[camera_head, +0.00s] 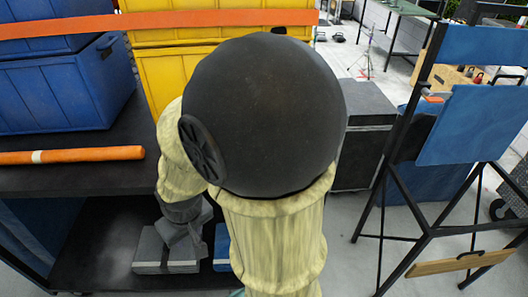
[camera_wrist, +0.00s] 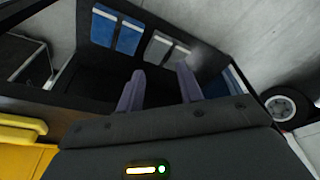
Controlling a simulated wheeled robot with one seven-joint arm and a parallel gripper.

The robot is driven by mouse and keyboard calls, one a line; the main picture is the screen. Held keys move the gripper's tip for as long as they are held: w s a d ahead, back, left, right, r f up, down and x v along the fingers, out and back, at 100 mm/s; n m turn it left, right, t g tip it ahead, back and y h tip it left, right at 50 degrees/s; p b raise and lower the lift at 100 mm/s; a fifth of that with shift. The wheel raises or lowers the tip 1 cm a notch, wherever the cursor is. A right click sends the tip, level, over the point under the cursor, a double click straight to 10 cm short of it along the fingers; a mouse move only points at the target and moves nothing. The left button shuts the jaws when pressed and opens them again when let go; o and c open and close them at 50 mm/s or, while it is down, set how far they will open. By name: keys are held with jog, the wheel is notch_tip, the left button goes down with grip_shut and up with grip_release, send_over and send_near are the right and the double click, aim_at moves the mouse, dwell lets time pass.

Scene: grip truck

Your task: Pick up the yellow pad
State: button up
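I cannot make out a yellow pad for certain in either view. In the wrist view, a bright yellow object with a rounded edge (camera_wrist: 20,130) shows at the lower left; I cannot tell what it is. My gripper (camera_wrist: 160,84) is open, its two fingers apart with nothing between them. Beyond the fingers, flat blue pads (camera_wrist: 129,38) and a grey pad (camera_wrist: 156,49) lie in a dark shelf space. In the head view, my gripper (camera_head: 185,235) is down at the lower shelf, just above a grey pad (camera_head: 166,266). A blue pad (camera_head: 221,250) is partly hidden by my arm.
Blue crates (camera_head: 60,95) and a yellow crate (camera_head: 168,75) stand on the dark upper deck (camera_head: 85,178), behind an orange bar (camera_head: 75,155). A black frame with blue panels (camera_head: 472,125) stands to the right. A wheel (camera_wrist: 287,107) shows in the wrist view.

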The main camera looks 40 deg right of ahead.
jog(key=o, duration=0.5)
jog(key=shift+w+d, duration=0.1)
jog(key=o, duration=0.7)
jog(key=w+d+m, duration=0.1)
jog(key=d+m+p, duration=0.1)
jog(key=shift+w+d+r+m+g, duration=0.1)
jog(key=shift+w+r+m+g, duration=0.2)
jog(key=shift+w+r, duration=0.1)
jog(key=shift+c, duration=0.2)
jog(key=w+d+r+m+g+h+p, duration=0.1)
jog(key=w+d+m+g+p, duration=0.15)
jog(key=d+m, duration=0.45)
jog(key=w+d+r+m+g+p, duration=0.1)
jog(key=w+d+m+p, duration=0.3)
jog(key=d, duration=0.5)
jog(key=w+d+r+m+g+h+p, duration=0.2)
jog(key=w+d+r+m+h+p, duration=0.1)
jog(key=d+r+m, duration=0.8)
jog(key=shift+w+d+r+m+h, duration=0.3)
jog(key=shift+w+d+r+m, duration=0.15)
jog(key=shift+w+m, duration=0.3)
jog(key=shift+f, duration=0.1)
